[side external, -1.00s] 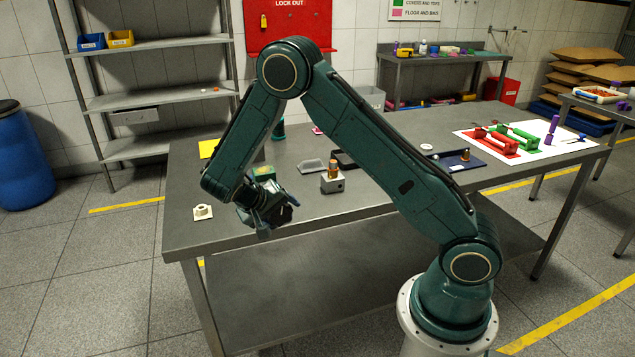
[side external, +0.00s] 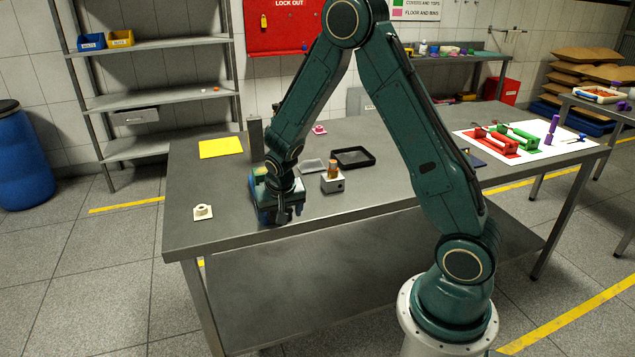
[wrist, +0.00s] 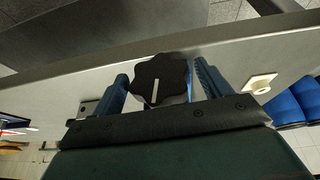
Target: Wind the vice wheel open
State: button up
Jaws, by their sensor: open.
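The vice wheel is a black lobed knob (wrist: 160,80) with a white line on its face, seen in the wrist view. My gripper (wrist: 163,78) is open, with one blue finger on each side of the wheel. A small gap seems to show on the right; contact on the left is unclear. In the side external view my gripper (side external: 284,214) points down near the table's front edge, against the blue vice (side external: 263,198). My wrist and fingers hide the wheel and much of the vice there.
A yellow sheet (side external: 221,148) lies at the back left of the table (side external: 190,180).

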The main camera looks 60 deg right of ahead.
jog(key=shift+s+d+m+t+y, duration=0.15)
jog(key=shift+m+t+y, duration=0.35)
jog(key=shift+t+y, duration=1.35)
jog(key=v, duration=1.3)
jog(key=s+a+r+n+g, duration=0.1)
jog(key=s+a+r+n, duration=0.7)
jog(key=s+a+r, duration=0.3)
jog(key=shift+a, duration=0.55)
jog(key=shift+s+r, duration=0.1)
jog(key=shift+r, duration=0.05)
jog(key=shift+s+a+r+n, duration=0.25)
jog(key=shift+s+a+n, duration=0.1)
jog(key=shift+s, duration=0.5)
jog(key=shift+s+a+r+n, duration=0.2)
jog(key=shift+s+r+n, duration=0.1)
jog(key=shift+s, duration=0.6)
jog(key=shift+s+a+r+n, duration=0.25)
jog(key=shift+s+a+n, duration=0.1)
jog(key=shift+s, duration=0.5)
